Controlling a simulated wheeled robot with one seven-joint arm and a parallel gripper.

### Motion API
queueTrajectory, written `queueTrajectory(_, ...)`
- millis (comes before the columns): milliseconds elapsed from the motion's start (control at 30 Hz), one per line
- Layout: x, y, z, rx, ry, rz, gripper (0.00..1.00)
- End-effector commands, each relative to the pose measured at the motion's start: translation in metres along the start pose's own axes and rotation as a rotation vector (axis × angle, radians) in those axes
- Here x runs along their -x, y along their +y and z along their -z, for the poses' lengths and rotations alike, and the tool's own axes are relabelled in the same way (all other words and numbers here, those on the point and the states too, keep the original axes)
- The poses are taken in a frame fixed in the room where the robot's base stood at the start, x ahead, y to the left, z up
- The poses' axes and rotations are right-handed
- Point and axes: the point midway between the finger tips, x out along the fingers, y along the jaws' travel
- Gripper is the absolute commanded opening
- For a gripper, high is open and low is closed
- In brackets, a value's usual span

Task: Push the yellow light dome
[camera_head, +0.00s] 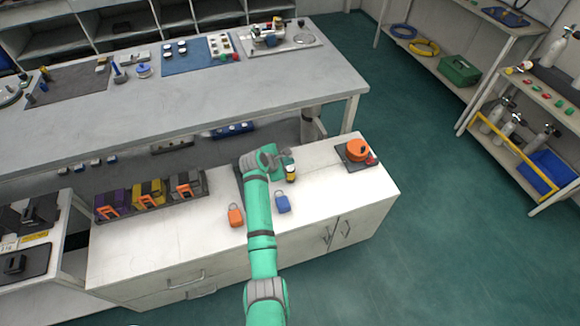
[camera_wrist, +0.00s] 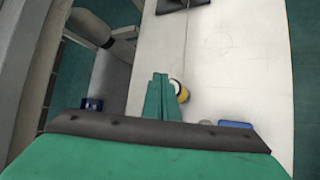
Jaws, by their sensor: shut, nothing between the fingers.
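The small yellow light dome (camera_head: 291,170) sits on the white cabinet top (camera_head: 330,200) in the head view, right beside the end of my arm. In the wrist view its yellow and white rounded body (camera_wrist: 183,93) shows just right of my fingers, partly hidden behind them. My gripper (camera_wrist: 160,77) is shut and empty, its green fingers side by side over the cabinet top. In the head view my gripper (camera_head: 286,157) is just above and beside the dome. I cannot tell whether the fingers touch it.
A blue padlock (camera_head: 283,204) and an orange padlock (camera_head: 236,216) lie in front of the dome. An orange round object (camera_head: 357,149) sits on a dark plate at the right. Purple, yellow and grey units (camera_head: 149,193) stand left. A long grey workbench (camera_head: 200,95) is behind.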

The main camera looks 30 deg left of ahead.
Motion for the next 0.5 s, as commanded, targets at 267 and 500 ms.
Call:
queueTrajectory(267,0.001,0.001,0.001,0.001,0.001,-0.001,0.0)
queueTrajectory(500,0.011,0.009,-0.008,0.0,0.0,-0.002,0.0)
